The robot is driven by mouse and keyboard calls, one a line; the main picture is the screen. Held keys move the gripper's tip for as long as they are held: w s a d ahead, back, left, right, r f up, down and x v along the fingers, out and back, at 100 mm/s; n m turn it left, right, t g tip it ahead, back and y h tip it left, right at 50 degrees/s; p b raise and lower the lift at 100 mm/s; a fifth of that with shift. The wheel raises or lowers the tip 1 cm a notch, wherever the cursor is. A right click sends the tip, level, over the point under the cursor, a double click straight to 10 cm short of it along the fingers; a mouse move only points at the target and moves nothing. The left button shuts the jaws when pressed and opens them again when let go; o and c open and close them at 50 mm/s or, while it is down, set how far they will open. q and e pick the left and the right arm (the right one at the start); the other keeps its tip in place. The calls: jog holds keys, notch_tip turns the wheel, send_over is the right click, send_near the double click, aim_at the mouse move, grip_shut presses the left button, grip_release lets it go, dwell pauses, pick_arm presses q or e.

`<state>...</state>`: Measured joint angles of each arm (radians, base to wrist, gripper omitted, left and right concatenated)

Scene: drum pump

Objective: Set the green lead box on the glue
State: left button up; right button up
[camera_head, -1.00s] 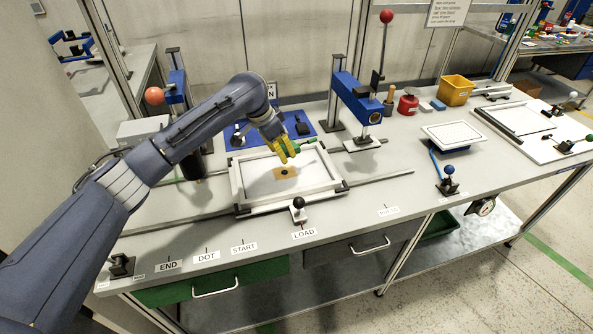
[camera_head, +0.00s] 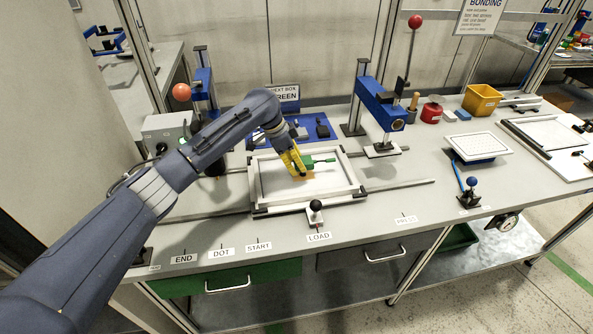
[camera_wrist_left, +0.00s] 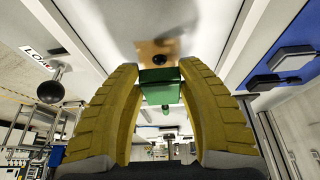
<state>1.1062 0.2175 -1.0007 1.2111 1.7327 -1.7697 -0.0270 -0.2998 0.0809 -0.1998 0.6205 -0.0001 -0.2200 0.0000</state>
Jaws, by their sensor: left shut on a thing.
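My left gripper (camera_head: 299,168) is shut on the green lead box (camera_head: 309,161), whose thin green lead points right in the head view. The gripper holds the box low over the white-framed tray (camera_head: 262,186). In the left wrist view the green box (camera_wrist_left: 160,90) sits between the yellow fingers. Just beyond it is a tan plate (camera_wrist_left: 147,49) with a dark dot of glue (camera_wrist_left: 158,60). The box looks close to the dot, but I cannot tell whether it touches the plate. In the head view the fingers hide the dot and most of the plate. My right gripper is not in view.
A black-knobbed clamp (camera_head: 316,206) stands at the tray's front edge. Behind the tray is a blue mat (camera_head: 259,133) with dark boxes. A blue press (camera_head: 378,100) stands to the right, another blue post tool (camera_head: 204,90) to the left. The front strip of bench is clear.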

aim_at(298, 175)
pick_arm(q)
jog(key=shift+f, duration=1.7)
jog(key=shift+f, duration=0.35)
jog(key=o, duration=1.2)
jog(key=shift+s, duration=0.1)
jog(key=shift+c, duration=0.2)
jog(key=shift+v, duration=4.05)
jog(key=shift+d, duration=0.1)
